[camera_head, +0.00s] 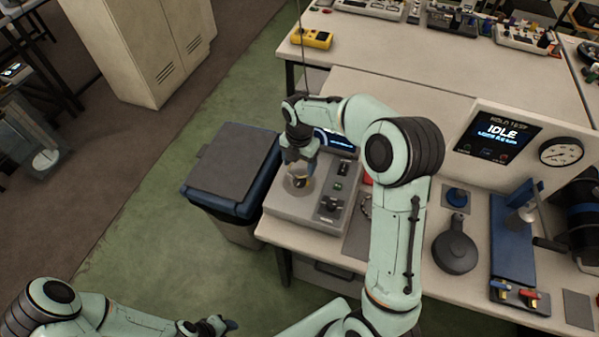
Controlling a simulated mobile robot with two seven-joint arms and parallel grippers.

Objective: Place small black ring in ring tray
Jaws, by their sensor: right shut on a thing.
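My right gripper (299,163) points down over the grey machine (308,207) at the left end of the bench. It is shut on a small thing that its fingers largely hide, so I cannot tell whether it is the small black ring. A round, pale, see-through part with a darker centre (299,184) shows just below the fingers. I cannot make out the ring tray for certain; a dark grey mat (357,238) with small rings or links lies right of the machine, partly behind my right arm. My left gripper (222,325) is low at the bottom edge, its jaws unclear.
A blue-rimmed bin (236,170) stands left of the bench. Right of my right arm are a round black part with a handle (455,248), a blue press-like stand (512,240) and an IDLE display panel (490,140). A yellow meter (313,38) lies at the back.

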